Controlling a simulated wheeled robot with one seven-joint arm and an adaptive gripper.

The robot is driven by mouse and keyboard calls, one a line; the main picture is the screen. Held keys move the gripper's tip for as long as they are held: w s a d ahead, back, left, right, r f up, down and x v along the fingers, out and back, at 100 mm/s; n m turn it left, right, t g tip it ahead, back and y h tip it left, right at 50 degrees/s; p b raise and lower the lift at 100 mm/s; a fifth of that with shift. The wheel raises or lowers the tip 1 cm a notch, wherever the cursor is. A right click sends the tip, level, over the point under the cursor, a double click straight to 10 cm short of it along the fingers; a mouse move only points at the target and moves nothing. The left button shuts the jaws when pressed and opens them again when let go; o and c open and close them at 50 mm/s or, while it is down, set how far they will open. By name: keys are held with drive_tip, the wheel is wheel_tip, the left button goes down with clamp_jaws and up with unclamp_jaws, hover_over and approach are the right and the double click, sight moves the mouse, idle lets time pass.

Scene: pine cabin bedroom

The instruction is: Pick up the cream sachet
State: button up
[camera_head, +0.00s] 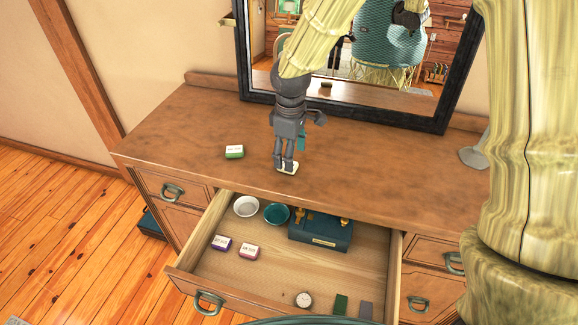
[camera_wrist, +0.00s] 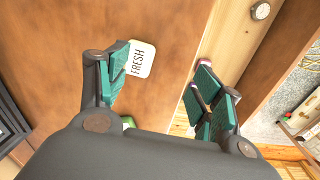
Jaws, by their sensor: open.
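The cream sachet (camera_head: 290,169) lies flat on the brown dresser top, near its front edge. In the wrist view it is a pale rounded packet marked FRESH (camera_wrist: 143,60). My gripper (camera_head: 283,166) points down at the sachet, its fingertips hiding part of it in the head view. In the wrist view my gripper (camera_wrist: 162,72) has its two green-padded fingers spread apart. The sachet is beside the left fingertip, and bare dresser top shows towards the right finger. I cannot tell whether the fingertip touches the sachet.
Below, an open drawer (camera_head: 268,282) holds two bowls, a dark teal box (camera_head: 320,233), two small labelled packets, a round dial (camera_head: 303,299) and two small blocks. A dark-framed mirror (camera_head: 340,97) stands behind.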

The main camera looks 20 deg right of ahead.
drive_tip(key=shift+g, duration=0.3)
drive_tip(key=w+f+p, duration=0.1)
drive_tip(key=w+f, duration=0.5)
drive_tip(key=f, duration=0.1)
drive_tip(key=shift+w+f+p, duration=0.15)
drive_tip(key=shift+w+p, duration=0.15)
drive_tip(key=shift+p, duration=0.1)
drive_tip(key=shift+s+f, duration=0.15)
drive_tip(key=shift+f, duration=0.1)
drive_tip(key=shift+s, duration=0.3)
drive_tip(key=s+r, duration=0.2)
drive_tip(key=s, duration=0.1)
drive_tip(key=shift+s, duration=0.2)
drive_tip(key=c, duration=0.3)
drive_tip(key=shift+w+f, duration=0.1)
drive_tip(key=shift+w, duration=0.05)
drive_tip(key=c, duration=0.4)
drive_tip(key=shift+w+f, duration=0.7)
drive_tip(key=shift+w, duration=0.1)
drive_tip(key=shift+c, duration=0.3)
drive_tip(key=shift+o, duration=0.3)
drive_tip(key=shift+w+a+f, duration=0.1)
drive_tip(key=shift+w+f, duration=0.05)
drive_tip(key=shift+r, duration=0.2)
drive_tip(key=shift+c, duration=1.4)
